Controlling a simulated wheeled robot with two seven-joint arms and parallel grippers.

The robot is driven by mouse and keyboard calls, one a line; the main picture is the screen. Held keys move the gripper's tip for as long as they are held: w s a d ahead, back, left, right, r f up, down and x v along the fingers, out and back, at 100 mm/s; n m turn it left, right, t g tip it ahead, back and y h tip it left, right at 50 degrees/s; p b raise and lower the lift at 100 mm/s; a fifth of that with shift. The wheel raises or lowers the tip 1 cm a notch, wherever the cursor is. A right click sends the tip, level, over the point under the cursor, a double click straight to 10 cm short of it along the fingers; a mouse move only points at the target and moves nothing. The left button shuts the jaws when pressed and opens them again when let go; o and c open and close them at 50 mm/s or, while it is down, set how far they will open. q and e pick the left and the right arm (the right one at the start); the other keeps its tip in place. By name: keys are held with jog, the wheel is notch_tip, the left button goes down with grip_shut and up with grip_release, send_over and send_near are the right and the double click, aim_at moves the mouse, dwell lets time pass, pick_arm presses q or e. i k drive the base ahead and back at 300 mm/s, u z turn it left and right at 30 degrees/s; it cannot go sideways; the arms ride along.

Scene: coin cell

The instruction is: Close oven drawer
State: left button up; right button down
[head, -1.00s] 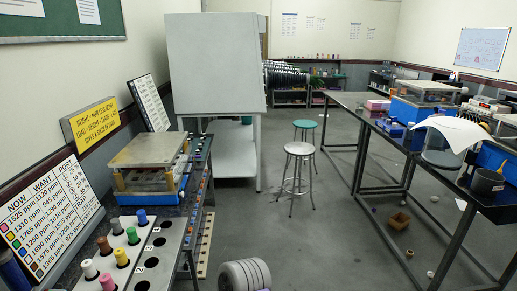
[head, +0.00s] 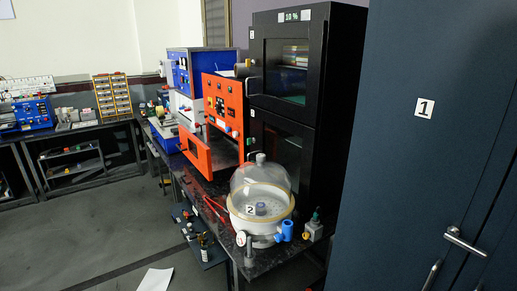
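An orange oven-like unit (head: 225,92) with knobs and a small dark display stands on the dark bench in the head view. An orange front panel (head: 196,153) juts out from its lower part, apart from the body, with an opening showing behind it. It looks like an open drawer or door. A tall black cabinet (head: 330,25) with two glass-fronted doors stands right of it; both doors look shut. Neither of my grippers is in view.
A glass bell jar (head: 262,185) on a white base stands at the near end of the bench (head: 268,262). A dark blue locker (head: 425,60) marked 1 fills the right side. Paper (head: 152,280) lies on the floor (head: 90,235), which is largely clear at left.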

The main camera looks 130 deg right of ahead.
aim_at(209, 157)
jog(key=z, duration=3.2)
jog(key=i, duration=1.45)
jog(key=z, duration=0.2)
jog(key=i, duration=1.6)
jog(key=z, duration=1)
